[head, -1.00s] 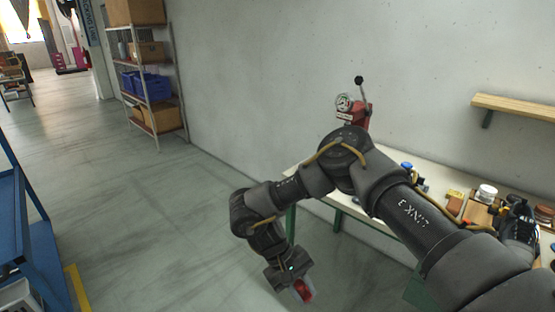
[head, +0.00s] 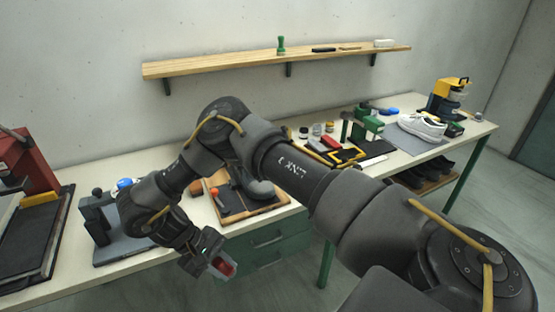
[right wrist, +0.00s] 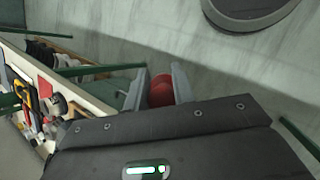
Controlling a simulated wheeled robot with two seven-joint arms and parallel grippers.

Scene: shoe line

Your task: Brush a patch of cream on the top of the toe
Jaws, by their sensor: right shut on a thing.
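My right gripper (head: 222,264) hangs low in front of the bench and is shut on a small red object (head: 223,268). The red object also shows between the two fingers in the right wrist view (right wrist: 161,90); most of it is hidden, so I cannot tell what it is. A white shoe (head: 422,125) sits on a grey mat (head: 408,137) at the right of the bench. A dark grey rounded thing (head: 262,189), partly behind my arm, lies on a wooden board (head: 273,209). Small jars (head: 316,129) stand mid-bench. My left gripper is not in view.
The long bench (head: 68,284) runs along the wall, under a wooden shelf (head: 220,66). A green clamp-like device (head: 360,126) and a yellow-black machine (head: 447,97) stand to the right. A grey stand (head: 122,249) and a red machine (head: 30,165) stand to the left.

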